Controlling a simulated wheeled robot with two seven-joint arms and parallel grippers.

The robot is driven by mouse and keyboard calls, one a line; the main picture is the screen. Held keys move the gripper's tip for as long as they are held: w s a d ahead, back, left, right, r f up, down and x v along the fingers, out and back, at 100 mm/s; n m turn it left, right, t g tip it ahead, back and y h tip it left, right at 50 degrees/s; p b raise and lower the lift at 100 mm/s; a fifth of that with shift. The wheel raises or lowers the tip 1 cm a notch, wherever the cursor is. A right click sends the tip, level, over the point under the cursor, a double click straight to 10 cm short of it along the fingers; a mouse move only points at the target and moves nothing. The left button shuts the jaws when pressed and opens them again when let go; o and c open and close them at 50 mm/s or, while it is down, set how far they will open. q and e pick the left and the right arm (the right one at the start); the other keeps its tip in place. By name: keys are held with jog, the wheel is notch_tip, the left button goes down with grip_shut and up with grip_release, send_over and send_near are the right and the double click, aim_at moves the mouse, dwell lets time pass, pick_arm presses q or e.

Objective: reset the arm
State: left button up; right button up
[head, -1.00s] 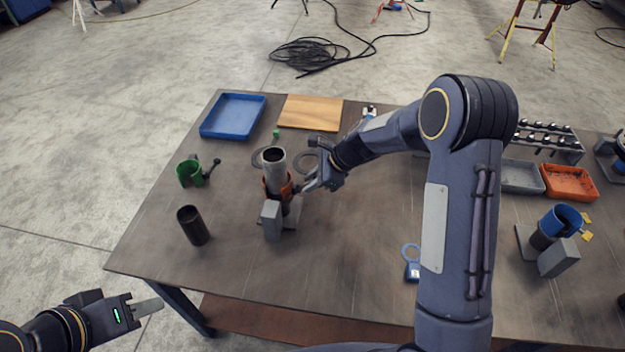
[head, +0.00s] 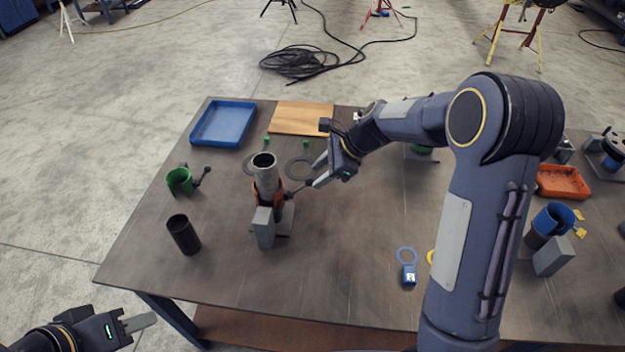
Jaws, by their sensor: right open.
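My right gripper (head: 318,174) is open and empty over the table, just right of a grey pipe (head: 264,168). The pipe stands upright in an orange-brown clamp (head: 267,191) on a grey stand (head: 264,228). The clamp's handle points right, close to the gripper's fingertips; I cannot tell whether they touch. My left gripper (head: 136,323) is at the lower left, off the table's front left edge. Its fingers overlap in the view, so its opening is unclear.
A blue tray (head: 223,124) and a wooden board (head: 302,118) lie at the back. A green clamp (head: 180,182) and a dark cylinder (head: 183,234) stand at left. A blue clamp (head: 553,219) and an orange bin (head: 563,182) are at right.

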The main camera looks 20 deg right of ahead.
jog(key=shift+d+r, duration=0.1)
jog(key=shift+r, duration=0.1)
dwell(0.3)
jog(key=shift+s+r, duration=0.15)
jog(key=s+d+r+n+t+b, duration=0.1)
jog(key=s+r+n, duration=0.35)
jog(key=s, duration=0.35)
jog(key=s+d+r+n+b, duration=0.1)
jog(key=s+d+r+n, duration=0.1)
jog(key=s+r+n, duration=0.4)
jog(key=s+f+n+h, duration=0.1)
jog(key=s+f+n, duration=0.1)
jog(key=s, duration=0.3)
jog(key=s+f+n+t+h, duration=0.1)
jog(key=s+f+n, duration=0.1)
jog(key=s, duration=0.3)
jog(key=s+f+n+b, duration=0.1)
jog(key=s+f+n, duration=0.1)
jog(key=s+n, duration=0.2)
jog(key=shift+s+t+h, duration=0.3)
jog(key=shift+s+h, duration=0.1)
jog(key=shift+s, duration=0.7)
